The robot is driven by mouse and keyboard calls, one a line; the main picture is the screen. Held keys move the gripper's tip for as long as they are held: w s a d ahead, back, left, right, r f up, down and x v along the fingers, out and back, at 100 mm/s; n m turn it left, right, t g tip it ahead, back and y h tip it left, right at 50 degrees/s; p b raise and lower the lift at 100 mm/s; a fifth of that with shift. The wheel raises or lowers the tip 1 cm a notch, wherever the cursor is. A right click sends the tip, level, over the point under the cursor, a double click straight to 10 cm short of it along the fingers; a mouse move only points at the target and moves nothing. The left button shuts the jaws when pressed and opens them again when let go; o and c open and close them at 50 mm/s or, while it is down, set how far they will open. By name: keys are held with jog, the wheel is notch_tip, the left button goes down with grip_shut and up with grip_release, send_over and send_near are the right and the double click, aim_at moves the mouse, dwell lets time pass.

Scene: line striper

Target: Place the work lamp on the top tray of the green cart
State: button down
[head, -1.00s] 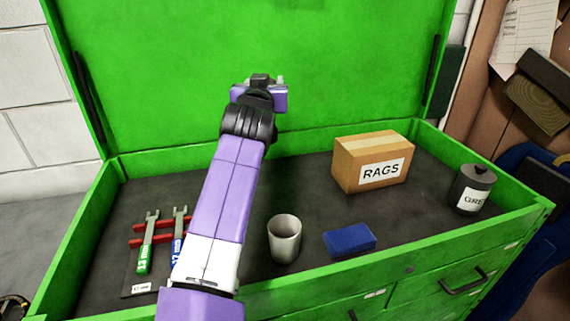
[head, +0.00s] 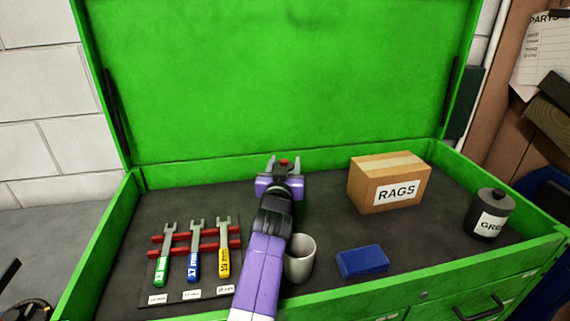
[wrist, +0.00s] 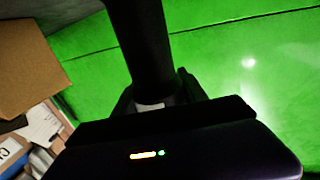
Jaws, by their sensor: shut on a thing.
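The green cart has its lid raised, and its top tray (head: 333,222) has a dark grey floor inside green walls. My gripper (head: 283,164) is over the back middle of the tray in the head view, left of the rags box. In the wrist view my gripper (wrist: 158,95) is shut on a dark cylinder, which looks like the work lamp (wrist: 147,45). In the head view only a small red part shows between the fingertips; my gripper hides the rest. I cannot tell whether the lamp touches the tray floor.
The cardboard RAGS box (head: 389,186) and a dark labelled can (head: 489,215) stand at the right. A grey cup (head: 301,262) is beside my arm, with a blue block (head: 362,261) to its right. Several wrenches, such as the yellow one (head: 224,262), lie on a red rack at left.

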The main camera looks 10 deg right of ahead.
jog(key=shift+f, duration=0.3)
jog(key=c, duration=0.6)
grip_release()
jog(key=shift+c, duration=0.2)
jog(key=shift+r, duration=0.1)
jog(key=shift+r, duration=0.2)
jog(key=p+v, duration=0.4)
jog(key=v, duration=0.8)
